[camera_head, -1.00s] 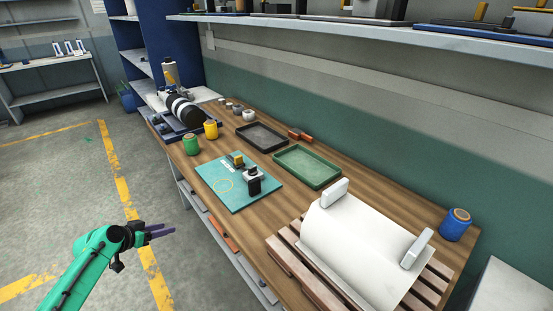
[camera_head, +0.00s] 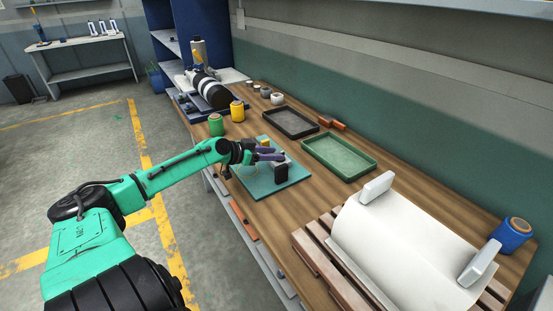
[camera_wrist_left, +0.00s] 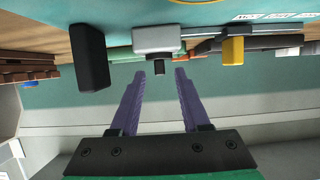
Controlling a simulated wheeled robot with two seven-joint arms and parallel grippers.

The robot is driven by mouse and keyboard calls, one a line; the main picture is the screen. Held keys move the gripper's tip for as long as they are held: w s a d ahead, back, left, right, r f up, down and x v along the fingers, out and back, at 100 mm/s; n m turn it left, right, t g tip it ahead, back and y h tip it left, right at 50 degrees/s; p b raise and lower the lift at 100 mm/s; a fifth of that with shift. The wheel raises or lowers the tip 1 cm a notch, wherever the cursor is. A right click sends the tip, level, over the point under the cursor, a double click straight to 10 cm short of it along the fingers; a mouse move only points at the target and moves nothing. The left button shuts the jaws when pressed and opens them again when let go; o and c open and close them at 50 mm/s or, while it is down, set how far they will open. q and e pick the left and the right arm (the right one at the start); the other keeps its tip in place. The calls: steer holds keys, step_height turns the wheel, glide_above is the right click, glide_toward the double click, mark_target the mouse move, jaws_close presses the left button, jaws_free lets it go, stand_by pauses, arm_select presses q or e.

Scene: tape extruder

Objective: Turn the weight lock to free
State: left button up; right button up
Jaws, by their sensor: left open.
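A teal mat (camera_head: 257,189) on the workbench bears a small device, partly hidden by my left gripper (camera_head: 277,154). In the head view its black block (camera_head: 281,174) and a yellow block (camera_head: 264,142) show. The left wrist view looks inverted. It shows the black block (camera_wrist_left: 88,58) at left, a light grey block (camera_wrist_left: 159,39) with a small black knob (camera_wrist_left: 160,70) in the middle, and the yellow block (camera_wrist_left: 233,50) at right. My open left gripper (camera_wrist_left: 160,73) has its purple fingertips on either side of the knob in that picture; contact cannot be told. Which part is the weight lock is unclear.
A green tray (camera_head: 373,172) and a black tray (camera_head: 278,132) lie behind the mat. Green (camera_head: 215,125) and yellow (camera_head: 237,111) spools stand at its far left. A white curved sheet (camera_head: 400,244) on a wooden pallet fills the near right.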

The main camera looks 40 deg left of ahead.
arm_select(q)
steer(key=shift+x, duration=0.9)
arm_select(e)
steer(key=shift+a+f, duration=0.4)
